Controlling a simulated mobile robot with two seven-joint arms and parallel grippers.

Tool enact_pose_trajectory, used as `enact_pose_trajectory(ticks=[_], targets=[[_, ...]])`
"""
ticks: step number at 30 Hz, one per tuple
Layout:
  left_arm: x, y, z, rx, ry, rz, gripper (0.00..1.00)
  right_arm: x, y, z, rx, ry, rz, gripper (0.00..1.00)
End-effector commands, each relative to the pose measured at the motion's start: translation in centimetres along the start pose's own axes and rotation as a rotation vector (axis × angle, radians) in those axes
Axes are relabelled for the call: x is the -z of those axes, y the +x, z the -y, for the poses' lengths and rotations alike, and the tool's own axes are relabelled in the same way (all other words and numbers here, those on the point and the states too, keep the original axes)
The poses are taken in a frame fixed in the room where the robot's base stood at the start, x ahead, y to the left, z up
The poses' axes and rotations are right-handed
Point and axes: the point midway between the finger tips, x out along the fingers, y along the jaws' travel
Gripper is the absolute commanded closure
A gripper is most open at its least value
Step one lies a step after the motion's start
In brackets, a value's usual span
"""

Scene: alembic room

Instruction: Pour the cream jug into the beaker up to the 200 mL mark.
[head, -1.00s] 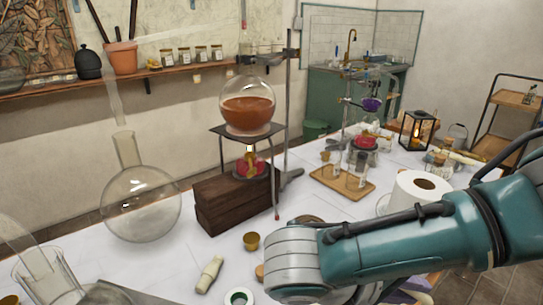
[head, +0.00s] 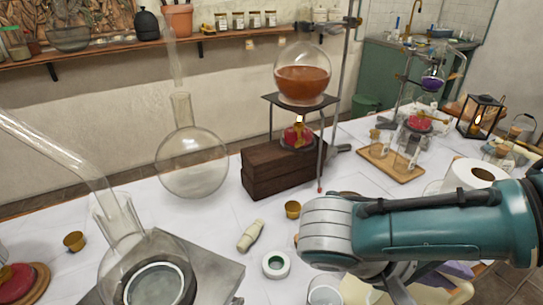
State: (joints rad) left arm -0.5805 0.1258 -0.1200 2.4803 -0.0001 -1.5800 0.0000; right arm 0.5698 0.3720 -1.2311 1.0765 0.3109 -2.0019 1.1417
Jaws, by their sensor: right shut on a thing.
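My right arm comes in from the right, and its wrist hides much of what lies below it. My right gripper (head: 396,288) shows only in part at the bottom edge, under the forearm. It is shut on the cream jug (head: 360,291), a pale cream shape cut off by the frame's lower edge. Just left of the jug is the round rim of a clear vessel (head: 324,294), which looks like the beaker. Its body is cut off, so its marks and level cannot be read. My left gripper is not in view.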

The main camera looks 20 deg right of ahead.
Motion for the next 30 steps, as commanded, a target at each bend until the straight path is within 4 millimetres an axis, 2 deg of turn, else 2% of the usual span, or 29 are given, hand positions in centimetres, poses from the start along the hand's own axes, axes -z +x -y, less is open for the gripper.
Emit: enact_pose_trajectory(ticks=[30], targets=[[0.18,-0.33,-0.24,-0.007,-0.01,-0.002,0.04,0.18,-0.58,-0.23,-0.034,-0.013,0.006,1.0]])
